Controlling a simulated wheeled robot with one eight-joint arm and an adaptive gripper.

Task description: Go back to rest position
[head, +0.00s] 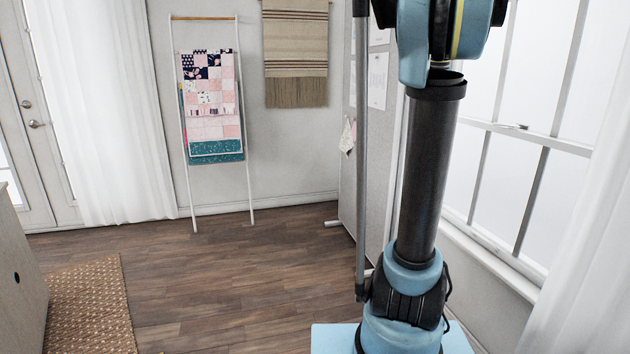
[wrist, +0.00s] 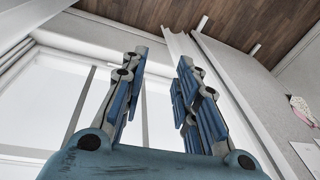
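My gripper (wrist: 158,75) shows in the wrist view with its two blue-and-grey fingers spread apart. Nothing is between the fingers; a window and wall show behind them. The wrist view looks tilted, with the wood floor at its top. In the head view my blue and black arm stands upright at the right, close to the window. My gripper is out of the head view.
A window (head: 520,127) and white curtain (head: 585,275) are close on the right. A grey panel (head: 372,170) stands behind my arm. A ladder rack with a quilt (head: 212,105) leans on the back wall. A woven rug (head: 90,305) lies at left. The middle wood floor (head: 230,270) is clear.

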